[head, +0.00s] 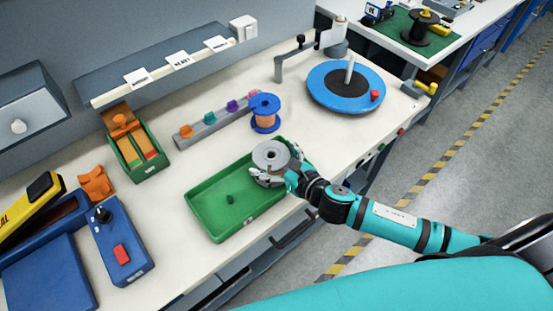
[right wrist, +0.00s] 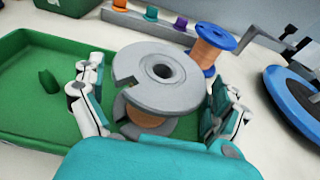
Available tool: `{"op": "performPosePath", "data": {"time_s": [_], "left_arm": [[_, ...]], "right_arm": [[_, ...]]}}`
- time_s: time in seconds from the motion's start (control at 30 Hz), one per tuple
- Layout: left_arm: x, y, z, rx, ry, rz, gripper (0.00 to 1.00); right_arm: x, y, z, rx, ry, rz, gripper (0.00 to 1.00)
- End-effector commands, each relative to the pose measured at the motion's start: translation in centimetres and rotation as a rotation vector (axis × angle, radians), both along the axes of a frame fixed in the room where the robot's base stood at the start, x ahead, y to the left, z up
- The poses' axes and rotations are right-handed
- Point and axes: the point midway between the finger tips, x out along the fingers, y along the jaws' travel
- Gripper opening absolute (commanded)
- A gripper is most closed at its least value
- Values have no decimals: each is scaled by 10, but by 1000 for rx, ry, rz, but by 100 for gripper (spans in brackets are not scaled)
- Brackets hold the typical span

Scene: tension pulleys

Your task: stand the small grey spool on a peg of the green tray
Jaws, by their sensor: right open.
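The small grey spool (head: 270,156) with copper-coloured winding is at the right end of the green tray (head: 205,214). In the right wrist view the spool (right wrist: 157,80) is between the two fingers of my right gripper (right wrist: 160,110), which is open with gaps on both sides. The spool looks nearly upright; its underside and any peg beneath it are hidden. A free green peg (head: 230,199) stands in the tray's left half, and it also shows in the right wrist view (right wrist: 48,81). My left gripper is not in view.
A blue spool with copper wire (head: 265,113) stands behind the tray, beside a grey rack (head: 212,124) with coloured pieces. A blue turntable (head: 325,92) is at the back right. A blue box with a red button (head: 118,250) lies left of the tray.

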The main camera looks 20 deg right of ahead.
Motion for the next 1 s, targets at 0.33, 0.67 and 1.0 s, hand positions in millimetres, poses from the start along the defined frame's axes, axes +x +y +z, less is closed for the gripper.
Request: {"op": "performPosePath", "data": {"time_s": [0.33, 0.67, 1.0], "left_arm": [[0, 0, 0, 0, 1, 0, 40], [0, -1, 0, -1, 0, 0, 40], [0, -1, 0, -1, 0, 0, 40]], "right_arm": [[-45, -17, 14, -2, 1, 2, 100], [-96, -35, 31, 0, 1, 1, 100], [-107, -39, 37, 0, -3, 1, 100]]}}
